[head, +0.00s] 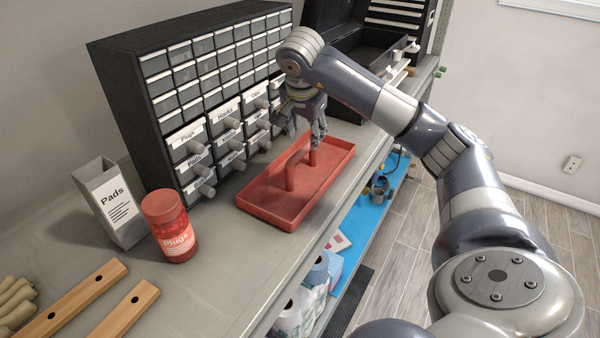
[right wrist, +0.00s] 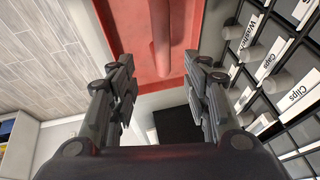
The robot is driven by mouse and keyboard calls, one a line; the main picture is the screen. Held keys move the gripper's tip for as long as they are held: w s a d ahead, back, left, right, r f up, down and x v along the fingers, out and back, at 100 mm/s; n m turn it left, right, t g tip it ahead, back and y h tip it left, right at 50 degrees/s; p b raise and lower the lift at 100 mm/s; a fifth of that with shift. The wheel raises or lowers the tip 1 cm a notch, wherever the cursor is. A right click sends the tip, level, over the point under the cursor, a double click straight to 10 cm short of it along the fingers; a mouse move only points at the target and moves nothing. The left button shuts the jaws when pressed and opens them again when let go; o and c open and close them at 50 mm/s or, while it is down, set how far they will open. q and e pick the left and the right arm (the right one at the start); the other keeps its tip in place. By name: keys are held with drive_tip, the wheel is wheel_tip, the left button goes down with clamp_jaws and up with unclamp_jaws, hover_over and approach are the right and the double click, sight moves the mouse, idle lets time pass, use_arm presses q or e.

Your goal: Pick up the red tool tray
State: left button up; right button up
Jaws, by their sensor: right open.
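The red tool tray (head: 268,208) lies on the grey shelf in the head view, in front of the drawer cabinet. It has low walls and a raised red handle bar along its middle. In the right wrist view the tray (right wrist: 122,28) fills the upper middle, and its handle (right wrist: 160,42) runs up between my fingers. My right gripper (head: 304,142) is above the far end of the tray, pointing down. It is open, with its two fingers (right wrist: 163,80) apart on either side of the handle line. I cannot tell whether it touches the tray. My left gripper is not in view.
The black drawer cabinet (head: 130,85) with protruding knobs stands close behind the tray. A Plugs jar (head: 168,228) and a grey Pads box (head: 110,205) stand to the left. Wooden bars (head: 75,298) lie at the front left. An open black toolbox (head: 380,55) is behind my arm.

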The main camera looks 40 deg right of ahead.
sight(303, 147)
drive_tip(key=x, duration=0.3)
drive_tip(key=shift+f+p, duration=0.25)
drive_tip(key=shift+p, duration=0.05)
drive_tip(key=shift+w+d+f+p, duration=0.1)
drive_tip(key=shift+w+f+p, duration=0.2)
drive_tip(key=shift+f+p, duration=0.15)
drive_tip(key=p+x, duration=0.1)
drive_tip(key=x, duration=0.3)
drive_tip(key=shift+w+f+p, duration=0.15)
drive_tip(key=shift+f+p, duration=0.15)
drive_tip(key=shift+p, duration=0.05)
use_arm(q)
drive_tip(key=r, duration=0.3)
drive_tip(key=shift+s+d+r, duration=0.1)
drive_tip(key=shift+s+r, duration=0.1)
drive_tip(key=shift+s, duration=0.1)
use_arm(e)
drive_tip(key=shift+r, duration=0.1)
clamp_jaws()
